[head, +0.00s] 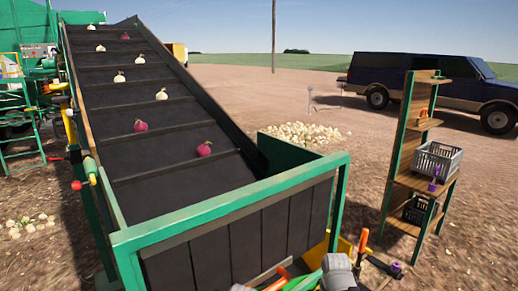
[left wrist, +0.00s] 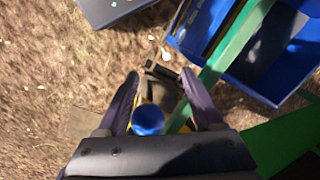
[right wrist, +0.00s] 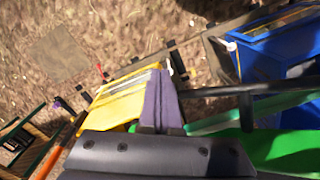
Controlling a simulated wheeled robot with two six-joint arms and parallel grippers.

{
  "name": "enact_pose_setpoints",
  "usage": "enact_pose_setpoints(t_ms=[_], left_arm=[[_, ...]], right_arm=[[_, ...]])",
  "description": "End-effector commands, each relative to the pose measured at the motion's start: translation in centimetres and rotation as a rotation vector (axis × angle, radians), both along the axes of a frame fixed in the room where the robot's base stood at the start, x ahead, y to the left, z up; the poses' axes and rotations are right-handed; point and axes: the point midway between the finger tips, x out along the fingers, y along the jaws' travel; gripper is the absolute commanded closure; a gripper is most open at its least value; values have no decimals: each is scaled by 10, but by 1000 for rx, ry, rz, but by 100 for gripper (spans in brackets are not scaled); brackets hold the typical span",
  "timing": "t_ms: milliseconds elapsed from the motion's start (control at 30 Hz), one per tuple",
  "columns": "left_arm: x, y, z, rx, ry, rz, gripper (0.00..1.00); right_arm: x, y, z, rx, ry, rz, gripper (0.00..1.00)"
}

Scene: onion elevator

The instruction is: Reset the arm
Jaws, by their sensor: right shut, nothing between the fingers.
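In the left wrist view my left gripper (left wrist: 160,98) has its two purple fingers spread wide apart. A blue round object (left wrist: 148,120) shows between the fingers; whether it is touching them or lies below, I cannot tell. In the right wrist view the purple fingers of my right gripper (right wrist: 160,98) are together and hold nothing. They point over a yellow object (right wrist: 115,103) below. In the head view, grey and orange arm parts show at the bottom edge, and I cannot make out either gripper's fingers there.
A dark conveyor (head: 150,100) with several white and red onions slopes up behind its green frame (head: 235,203). A wooden shelf (head: 404,155) with a grey crate (head: 437,158) stands at the right. Blue bins (left wrist: 200,28) lie near my left gripper; a blue container (right wrist: 270,60) is near my right.

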Motion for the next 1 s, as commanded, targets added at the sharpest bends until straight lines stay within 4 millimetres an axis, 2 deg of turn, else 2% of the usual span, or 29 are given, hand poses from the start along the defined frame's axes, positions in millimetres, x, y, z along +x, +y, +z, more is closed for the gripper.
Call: enact_pose_setpoints(t_ms=[267,533,767,1000], left_arm=[[0,-1,2,-3,0,-3,31],[0,-2,1,-5,0,-4,31],[0,-2,1,-5,0,-4,31],[0,-2,1,-5,0,-4,31]], right_arm=[[-6,12,2,-6,4,14,100],[-20,36,2,-20,12,43,100],[-48,76,2,-48,24,100,100],[-90,121,2,-89,33,171,100]])
